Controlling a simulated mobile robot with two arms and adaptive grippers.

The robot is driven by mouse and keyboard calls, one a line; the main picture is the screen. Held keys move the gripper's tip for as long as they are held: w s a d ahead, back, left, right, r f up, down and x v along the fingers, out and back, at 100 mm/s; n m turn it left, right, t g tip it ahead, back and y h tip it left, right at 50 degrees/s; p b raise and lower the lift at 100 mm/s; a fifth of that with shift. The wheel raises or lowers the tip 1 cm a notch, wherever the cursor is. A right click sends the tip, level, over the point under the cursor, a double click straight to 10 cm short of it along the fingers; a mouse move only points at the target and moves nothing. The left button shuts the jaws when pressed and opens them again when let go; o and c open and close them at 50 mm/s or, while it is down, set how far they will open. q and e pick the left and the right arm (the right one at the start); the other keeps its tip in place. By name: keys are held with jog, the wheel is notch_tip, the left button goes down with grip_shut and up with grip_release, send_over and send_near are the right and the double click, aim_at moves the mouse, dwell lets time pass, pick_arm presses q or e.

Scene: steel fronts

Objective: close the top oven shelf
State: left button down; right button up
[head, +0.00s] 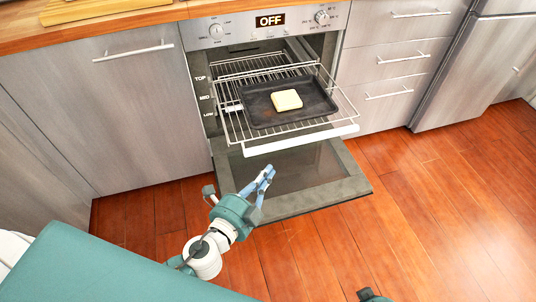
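The oven (262,30) is open, with its door (290,184) folded down flat. A wire rack (233,121) with a white front bar (300,140) is pulled out over the door. It carries a dark baking tray (318,108) with a pale yellow square piece of food (287,100). Another wire rack (245,66) shows higher up, by the TOP label; how far out it sits is hard to tell. My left gripper (270,172) is over the door, in front of and below the white bar, touching no rack. Its light blue fingertips look close together, with nothing between them.
The oven display reads OFF. A grey cabinet front (110,105) stands left of the oven, and drawers (395,60) with bar handles stand right. A wooden board (95,10) lies on the counter. The wooden floor (440,215) right of the door is clear.

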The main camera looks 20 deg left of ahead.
aim_at(276, 147)
pick_arm(q)
jog(key=shift+w+a+f, duration=0.2)
jog(key=shift+w+a, duration=0.05)
jog(key=shift+w, duration=0.85)
jog(key=shift+w+a+f, duration=0.2)
jog(key=shift+w+a, duration=0.05)
jog(key=shift+w, duration=0.85)
jog(key=shift+w+a+f, duration=0.2)
jog(key=shift+w+a, duration=0.05)
jog(key=shift+w, duration=0.85)
pick_arm(e)
jog(key=shift+s+f, duration=0.2)
jog(key=shift+f, duration=0.6)
